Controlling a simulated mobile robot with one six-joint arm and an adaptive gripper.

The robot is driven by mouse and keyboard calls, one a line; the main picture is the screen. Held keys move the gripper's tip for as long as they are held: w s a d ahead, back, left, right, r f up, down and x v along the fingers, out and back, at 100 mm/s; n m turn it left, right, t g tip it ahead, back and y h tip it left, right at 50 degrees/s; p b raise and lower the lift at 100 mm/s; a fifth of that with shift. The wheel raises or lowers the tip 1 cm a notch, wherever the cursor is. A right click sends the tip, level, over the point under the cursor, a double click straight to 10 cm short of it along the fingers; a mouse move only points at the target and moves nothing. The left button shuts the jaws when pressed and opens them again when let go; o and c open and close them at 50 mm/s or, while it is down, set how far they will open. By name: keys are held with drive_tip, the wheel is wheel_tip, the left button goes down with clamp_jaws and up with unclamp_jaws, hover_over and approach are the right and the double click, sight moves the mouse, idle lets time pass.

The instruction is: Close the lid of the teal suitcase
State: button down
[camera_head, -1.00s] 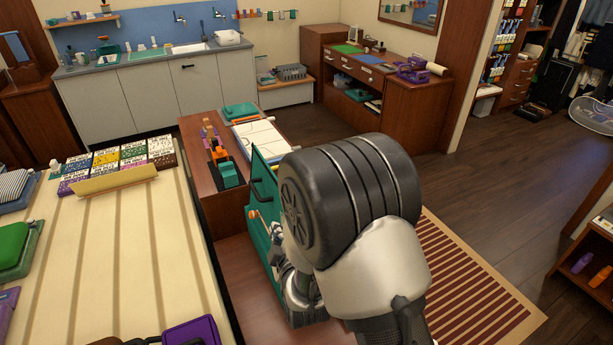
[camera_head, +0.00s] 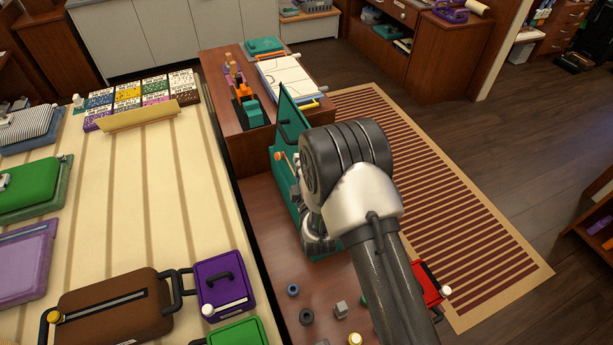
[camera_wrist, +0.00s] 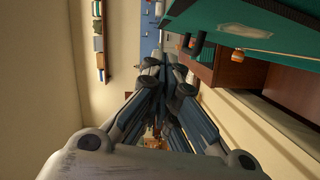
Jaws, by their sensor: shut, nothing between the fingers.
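In the wrist view a teal panel with a dark handle, likely the lid (camera_wrist: 268,22), fills the upper right. My gripper (camera_wrist: 165,72) is shut and empty, pointing away from the camera. The panel lies to the right of the fingers, and I cannot tell whether they touch it. The fingertips are hidden behind my arm in the head view.
A brown bench (camera_head: 222,82) with small items stands behind the suitcase. A cream table at left bears a brown suitcase (camera_head: 112,308), a purple case (camera_head: 222,281) and a green one (camera_head: 30,190). Small loose parts lie in front.

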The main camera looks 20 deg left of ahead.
drive_tip(key=shift+w+d+f, duration=0.2)
drive_tip(key=shift+w+d, duration=0.55)
drive_tip(key=shift+w+d+f, duration=0.2)
drive_tip(key=shift+w+d, duration=0.5)
drive_tip(key=shift+w, duration=0.05)
drive_tip(key=shift+d, duration=0.1)
